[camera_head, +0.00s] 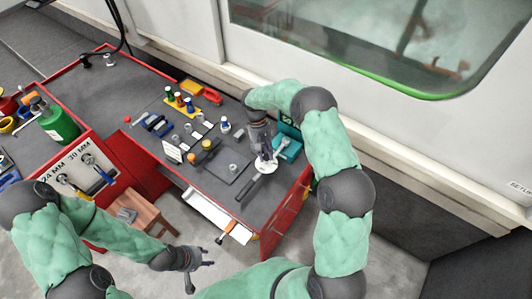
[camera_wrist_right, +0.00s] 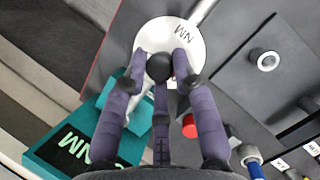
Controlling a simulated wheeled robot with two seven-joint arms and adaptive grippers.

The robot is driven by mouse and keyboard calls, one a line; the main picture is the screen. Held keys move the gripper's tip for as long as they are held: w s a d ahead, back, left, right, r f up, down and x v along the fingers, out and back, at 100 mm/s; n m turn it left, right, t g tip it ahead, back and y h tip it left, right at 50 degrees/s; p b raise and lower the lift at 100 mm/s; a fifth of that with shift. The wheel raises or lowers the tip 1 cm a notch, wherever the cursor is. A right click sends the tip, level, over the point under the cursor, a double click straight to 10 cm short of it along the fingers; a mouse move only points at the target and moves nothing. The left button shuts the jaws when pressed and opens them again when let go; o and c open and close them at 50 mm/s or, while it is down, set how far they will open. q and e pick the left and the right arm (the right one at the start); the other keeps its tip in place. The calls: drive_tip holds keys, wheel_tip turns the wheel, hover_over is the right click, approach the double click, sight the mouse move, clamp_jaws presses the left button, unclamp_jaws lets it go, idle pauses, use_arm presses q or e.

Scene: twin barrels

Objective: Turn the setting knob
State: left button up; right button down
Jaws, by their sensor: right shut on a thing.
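The setting knob (camera_wrist_right: 159,67) is a small black round knob on a white dial (camera_wrist_right: 196,42) marked NM, seen in the right wrist view. The white dial (camera_head: 265,168) also shows in the head view, with a dark handle (camera_head: 248,188) towards the lower left. My right gripper (camera_wrist_right: 162,62) is above the dial, its purple-grey fingers closed around the knob; in the head view my right gripper (camera_head: 266,156) hides the knob. My left gripper (camera_head: 199,272) hangs empty in front of the workbench, low and away from it, its fingers apart.
A teal case (camera_wrist_right: 82,148) marked NM lies beside the dial; it shows in the head view (camera_head: 289,149) too. The grey workbench top (camera_head: 135,90) carries several small coloured items and a yellow rack (camera_head: 180,102). A green bottle (camera_head: 58,122) stands left. A wooden stool (camera_head: 135,211) is below.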

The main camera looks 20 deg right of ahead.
drive_tip(key=shift+a+n, duration=0.1)
drive_tip(key=shift+n, duration=0.2)
drive_tip(key=c, duration=1)
unclamp_jaws()
drive_tip(key=v, duration=1.2)
drive_tip(key=shift+a, duration=0.15)
drive_tip(key=shift+f, duration=0.1)
